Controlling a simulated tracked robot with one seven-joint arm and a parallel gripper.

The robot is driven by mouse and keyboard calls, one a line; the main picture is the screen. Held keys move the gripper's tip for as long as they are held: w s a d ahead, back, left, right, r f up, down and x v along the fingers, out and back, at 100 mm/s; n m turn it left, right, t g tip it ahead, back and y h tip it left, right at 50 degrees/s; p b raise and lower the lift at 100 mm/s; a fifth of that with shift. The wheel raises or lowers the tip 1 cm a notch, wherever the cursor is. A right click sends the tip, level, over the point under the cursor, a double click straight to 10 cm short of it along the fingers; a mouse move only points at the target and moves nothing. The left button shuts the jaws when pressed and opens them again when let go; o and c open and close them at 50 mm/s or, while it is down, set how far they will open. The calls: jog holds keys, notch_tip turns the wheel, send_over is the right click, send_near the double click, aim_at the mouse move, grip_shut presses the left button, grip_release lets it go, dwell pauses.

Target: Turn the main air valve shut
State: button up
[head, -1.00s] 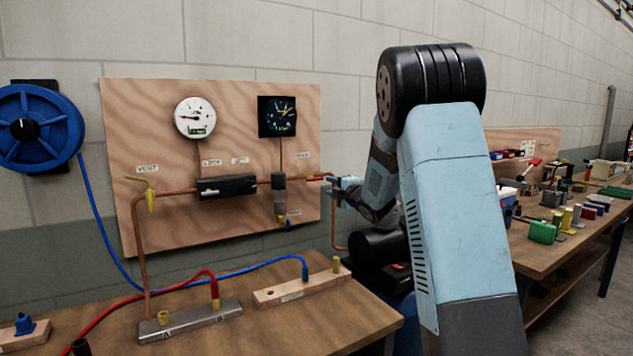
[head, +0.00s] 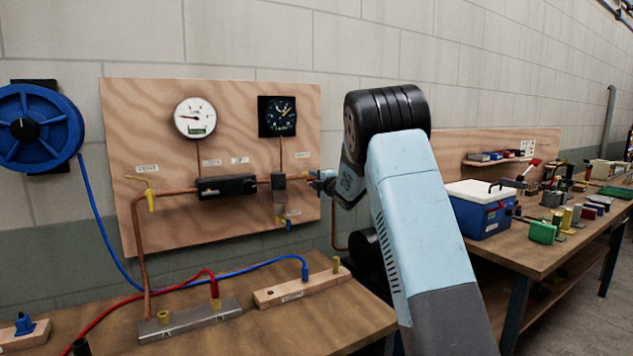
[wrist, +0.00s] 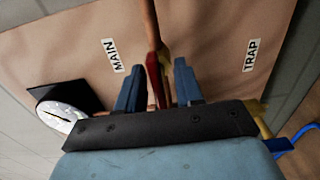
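The main air valve's red lever (wrist: 156,75) shows in the wrist view near the "MAIN" label (wrist: 112,55). It lies along the copper pipe (wrist: 149,20). My gripper (wrist: 157,68) is open, with one blue finger on each side of the red lever and a visible gap on both sides. In the head view my gripper (head: 319,180) is at the right edge of the plywood board (head: 150,105), at the pipe's right end. It hides the red lever there.
A white gauge (head: 195,118) and a dark gauge (head: 277,116) sit above the pipe. A black block (head: 227,187) and a filter unit (head: 279,205) are on the pipe left of my gripper. A yellow vent lever (head: 149,190) is farther left. The bench (head: 340,315) is below.

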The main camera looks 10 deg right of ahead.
jog(key=shift+c, duration=0.2)
grip_shut()
